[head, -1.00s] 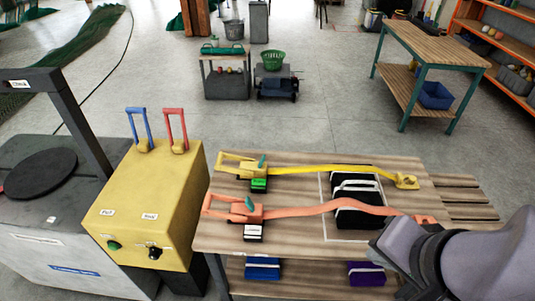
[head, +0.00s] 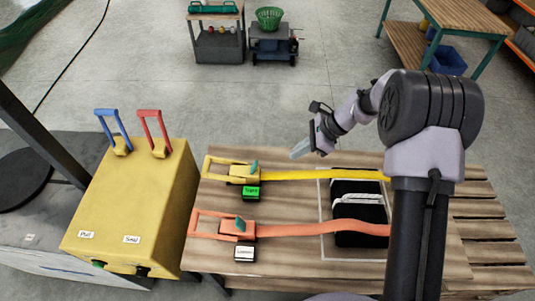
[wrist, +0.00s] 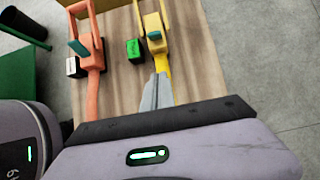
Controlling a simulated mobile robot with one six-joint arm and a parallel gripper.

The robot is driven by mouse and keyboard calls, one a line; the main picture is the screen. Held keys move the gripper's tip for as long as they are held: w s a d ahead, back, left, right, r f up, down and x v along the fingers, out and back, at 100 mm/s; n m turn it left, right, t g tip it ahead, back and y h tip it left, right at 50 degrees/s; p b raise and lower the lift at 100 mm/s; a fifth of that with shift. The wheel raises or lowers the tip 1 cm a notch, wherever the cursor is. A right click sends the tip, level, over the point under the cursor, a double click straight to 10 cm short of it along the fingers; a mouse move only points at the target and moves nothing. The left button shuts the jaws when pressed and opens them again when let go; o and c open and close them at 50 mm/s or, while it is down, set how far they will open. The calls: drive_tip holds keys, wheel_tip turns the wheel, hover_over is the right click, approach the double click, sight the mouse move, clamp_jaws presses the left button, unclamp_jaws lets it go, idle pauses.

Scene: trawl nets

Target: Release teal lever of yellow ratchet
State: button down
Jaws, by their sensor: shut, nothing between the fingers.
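The yellow ratchet (head: 240,175) lies at the back left of the wooden table, its looped handle pointing left and a yellow strap running right. Its small teal lever (head: 254,167) stands up on the ratchet body. The wrist view also shows the yellow ratchet (wrist: 152,22) and its teal lever (wrist: 155,36). My gripper (head: 299,150) is shut and empty, above the table's back edge, to the right of the ratchet. In the wrist view my gripper (wrist: 158,80) points toward the ratchet over the yellow strap and appears apart from the lever.
An orange ratchet (head: 235,229) with its own teal lever lies nearer the front, its strap crossing a black bundle (head: 348,238). A green-labelled block (head: 250,191) sits beside the yellow ratchet. A yellow box (head: 135,210) with blue and red levers stands left.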

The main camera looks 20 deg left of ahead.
sight(254, 167)
drive_tip(key=shift+s, duration=0.15)
drive_tip(key=s+a+f+b, duration=0.2)
drive_tip(key=a+f, duration=0.4)
drive_tip(key=a, duration=0.3)
drive_tip(key=shift+a+f+b, duration=0.15)
drive_tip(key=shift+f+b, duration=0.1)
drive_tip(key=shift+b, duration=0.65)
drive_tip(key=shift+r+p, duration=0.15)
drive_tip(key=shift+p, duration=0.15)
